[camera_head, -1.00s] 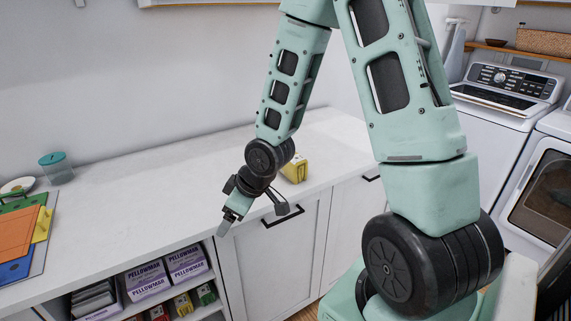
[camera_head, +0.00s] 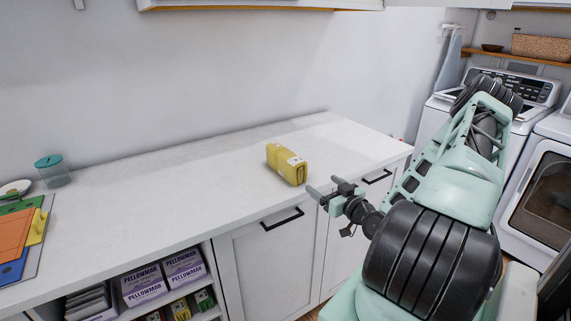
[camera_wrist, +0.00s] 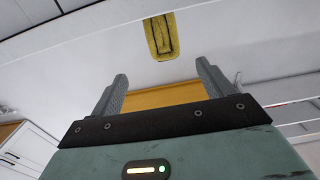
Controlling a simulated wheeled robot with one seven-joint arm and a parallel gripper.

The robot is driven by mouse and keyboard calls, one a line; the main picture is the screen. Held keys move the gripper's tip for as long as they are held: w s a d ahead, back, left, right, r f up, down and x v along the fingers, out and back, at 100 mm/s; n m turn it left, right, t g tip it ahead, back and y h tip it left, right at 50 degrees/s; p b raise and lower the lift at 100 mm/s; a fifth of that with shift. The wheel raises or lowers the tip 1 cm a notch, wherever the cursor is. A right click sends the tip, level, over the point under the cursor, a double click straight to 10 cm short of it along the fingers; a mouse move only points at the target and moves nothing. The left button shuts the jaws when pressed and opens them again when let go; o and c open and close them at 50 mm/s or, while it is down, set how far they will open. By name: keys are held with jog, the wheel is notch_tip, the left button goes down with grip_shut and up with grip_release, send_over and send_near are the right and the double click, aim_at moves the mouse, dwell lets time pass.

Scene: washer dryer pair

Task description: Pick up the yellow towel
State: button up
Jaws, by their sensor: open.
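The yellow towel (camera_head: 287,164) lies folded on the white countertop (camera_head: 170,175), close to its front edge, with a pale patch on it. In the wrist view the towel (camera_wrist: 161,36) shows at the top, beyond the space between the fingers. My gripper (camera_head: 326,188) is open and empty, at the counter's front edge, to the right of the towel and a little lower in the picture. Its two fingers also show apart in the wrist view (camera_wrist: 162,72). The gripper does not touch the towel.
The counter around the towel is clear. A teal-lidded jar (camera_head: 53,170) and coloured folders (camera_head: 18,240) are at the far left. Boxes (camera_head: 183,268) sit on a shelf below. An upper cabinet (camera_head: 250,5) hangs above. A washer (camera_head: 440,115) and dryer (camera_head: 545,190) stand at the right.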

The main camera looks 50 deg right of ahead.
aim_at(303, 170)
jog(key=p+x, duration=0.3)
jog(key=x, duration=0.8)
jog(key=shift+w, duration=0.1)
jog(key=p+x, duration=0.3)
jog(key=x, duration=0.1)
jog(key=shift+w+a+r, duration=0.1)
jog(key=shift+w+a, duration=0.05)
jog(key=shift+a, duration=0.1)
jog(key=shift+w+d, duration=0.15)
jog(key=shift+w, duration=0.35)
jog(key=c, duration=1.3)
